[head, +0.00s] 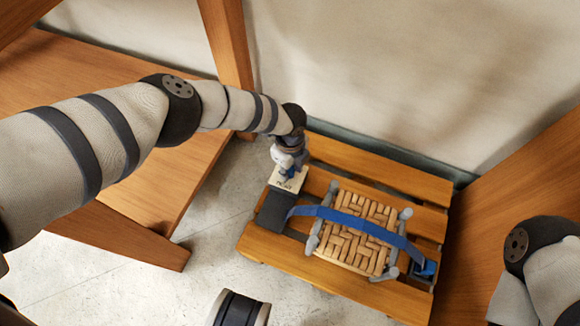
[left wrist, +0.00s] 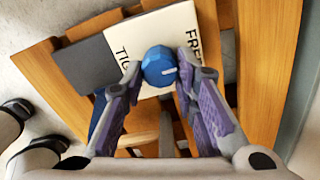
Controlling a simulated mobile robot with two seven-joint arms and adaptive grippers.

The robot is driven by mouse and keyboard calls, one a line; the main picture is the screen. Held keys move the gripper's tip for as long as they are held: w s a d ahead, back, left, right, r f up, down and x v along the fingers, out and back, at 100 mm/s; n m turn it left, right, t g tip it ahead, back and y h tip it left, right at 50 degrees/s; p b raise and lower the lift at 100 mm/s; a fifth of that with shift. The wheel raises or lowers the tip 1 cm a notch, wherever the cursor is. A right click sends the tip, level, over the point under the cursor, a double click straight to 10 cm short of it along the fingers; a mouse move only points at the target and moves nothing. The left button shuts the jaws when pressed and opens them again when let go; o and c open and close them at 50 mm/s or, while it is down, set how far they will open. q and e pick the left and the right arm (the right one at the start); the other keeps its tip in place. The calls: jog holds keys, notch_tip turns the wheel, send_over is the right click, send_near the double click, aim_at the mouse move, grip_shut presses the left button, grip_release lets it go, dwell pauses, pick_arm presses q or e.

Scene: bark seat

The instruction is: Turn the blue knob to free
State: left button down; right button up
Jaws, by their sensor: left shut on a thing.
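The blue knob (left wrist: 158,64) sits on a pale plate (left wrist: 177,28) lettered FREE on the right and what reads as TIG, partly hidden, on the left. A white mark on the knob points right, toward the FREE side; I cannot tell whether it lines up with the word. My left gripper (left wrist: 160,72) is shut on the knob, one finger on each side. In the head view my left gripper (head: 289,166) reaches down over the plate (head: 287,181) and mostly hides the knob.
The plate is at the back left of a slatted wooden bench (head: 380,165). A blue strap (head: 350,218) runs from a dark block (head: 272,211) across a woven seat (head: 352,245) to a blue buckle (head: 426,269). Wooden furniture (head: 120,130) stands left; a wall is behind.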

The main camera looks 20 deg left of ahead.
aim_at(290, 171)
pick_arm(q)
jog(key=c, duration=1.3)
grip_release()
notch_tip(290, 171, up, 12)
